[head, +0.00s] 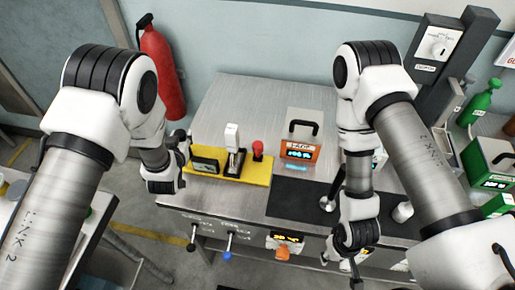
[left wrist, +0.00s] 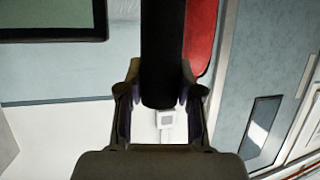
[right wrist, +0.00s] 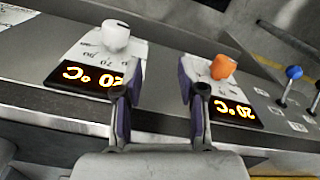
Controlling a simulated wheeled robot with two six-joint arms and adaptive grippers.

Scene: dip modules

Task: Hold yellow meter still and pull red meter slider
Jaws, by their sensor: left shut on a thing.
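A yellow base (head: 228,172) on the metal bench carries a dark meter box (head: 205,164), a white upright clamp (head: 232,138) and a red knob (head: 258,149). An orange-red meter (head: 300,152) with a lit display and a black handle stands to its right. I cannot tell which part is the slider. My left gripper (head: 184,150) is at the left end of the yellow base. In the left wrist view it is shut on a dark bar (left wrist: 162,60), whose identity I cannot tell. My right gripper (right wrist: 158,88) is open and empty, pointing at the bench's front panel.
The front panel has a white knob (right wrist: 115,35), an orange knob (right wrist: 223,67) and a blue-tipped lever (right wrist: 293,73). A black mat (head: 300,205) lies on the bench. A green bottle (head: 484,100) stands at the right. A red extinguisher (head: 162,75) hangs behind.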

